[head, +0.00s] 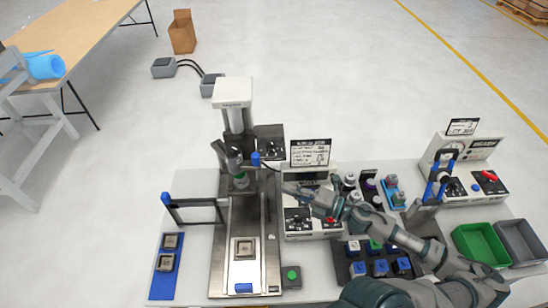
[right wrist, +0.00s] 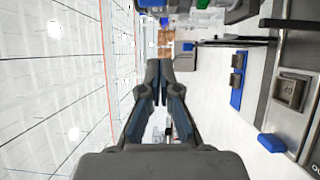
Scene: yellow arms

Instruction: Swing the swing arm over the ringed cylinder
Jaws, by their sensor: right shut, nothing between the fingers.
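A black bar frame with a blue knob (head: 194,205), which looks like the swing arm, stands out to the left of the press bed. It also shows in the right wrist view (right wrist: 238,43). A grey cylinder with a green ring (head: 240,180) sits under the press head; I cannot tell for sure that it is the ringed cylinder. My right gripper (head: 287,188) reaches in from the lower right, to the right of the cylinder in the picture. In the right wrist view its fingers (right wrist: 159,85) are shut and empty, apart from the frame. My left gripper is not in view.
The press bed (head: 219,266) holds a square block (head: 244,248). A blue tray (head: 161,290) with two blocks lies at the left. Control boxes, small bottles and a rack of blocks crowd the right. Green (head: 480,244) and grey bins stand at the far right.

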